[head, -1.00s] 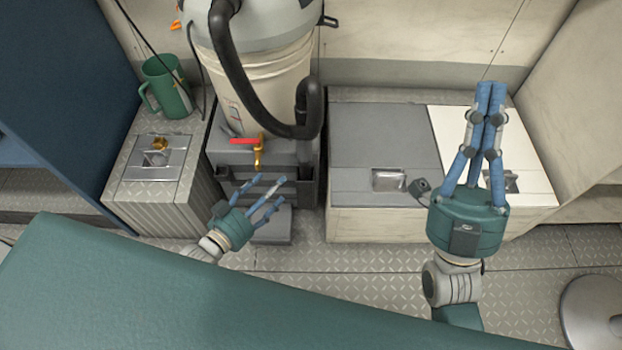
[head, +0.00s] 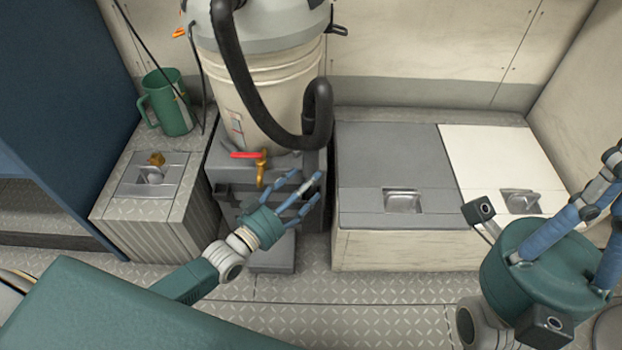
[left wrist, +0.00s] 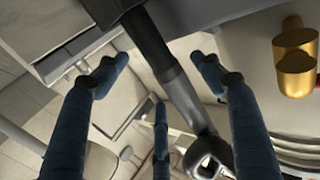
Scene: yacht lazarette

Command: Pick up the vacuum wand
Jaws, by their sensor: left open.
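The vacuum wand (head: 311,160) is a dark tube below the loop of the black hose, beside the vacuum's base; its lower part is hidden in the head view. My left gripper (head: 308,188) is open at the wand, with its fingertips near the tube. In the left wrist view the wand (left wrist: 172,68) runs slantwise between the spread fingers of my left gripper (left wrist: 160,85); I cannot tell whether they touch it. My right gripper (head: 604,200) is at the right edge, its fingers partly cut off, away from the wand.
The vacuum's cream drum (head: 275,85) stands on a grey base with a brass valve (head: 260,170) and red handle. A green mug (head: 167,105) stands on a metal-topped locker at left. A bench (head: 390,160) with latched lids lies to the right.

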